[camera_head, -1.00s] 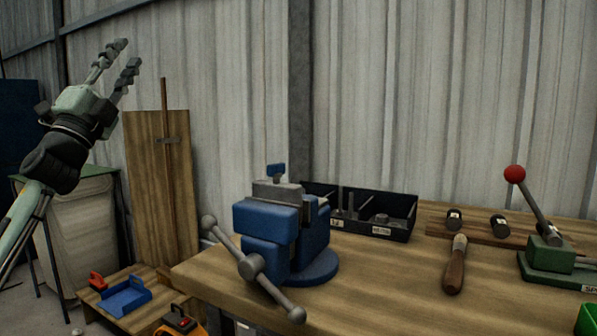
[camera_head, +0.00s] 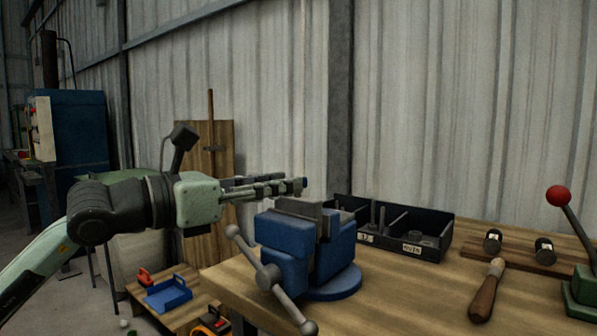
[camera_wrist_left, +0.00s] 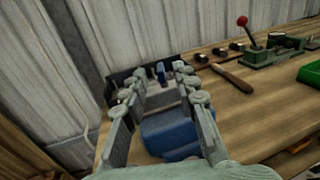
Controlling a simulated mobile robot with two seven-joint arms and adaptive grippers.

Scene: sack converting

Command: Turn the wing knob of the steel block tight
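The steel block (camera_head: 298,207) sits clamped in the jaws of the blue vise (camera_head: 285,235) on the workbench. It also shows in the left wrist view (camera_wrist_left: 163,98). Its blue wing knob (camera_wrist_left: 160,70) stands up on top; in the head view my left fingers mostly hide it. My left gripper (camera_head: 298,184) reaches in level from the left, its fingertips at knob height. In the left wrist view the fingers (camera_wrist_left: 156,80) are spread apart, with the knob in the gap near the tips. I see no finger touching it. My right gripper is not in view.
A black divided bin (camera_head: 405,235) stands behind the vise. A wooden-handled tool (camera_head: 485,292) and a red-knobbed lever device (camera_head: 583,285) are to the right. The vise's bar handle (camera_head: 268,278) sticks out in front. The bench between vise and tool is clear.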

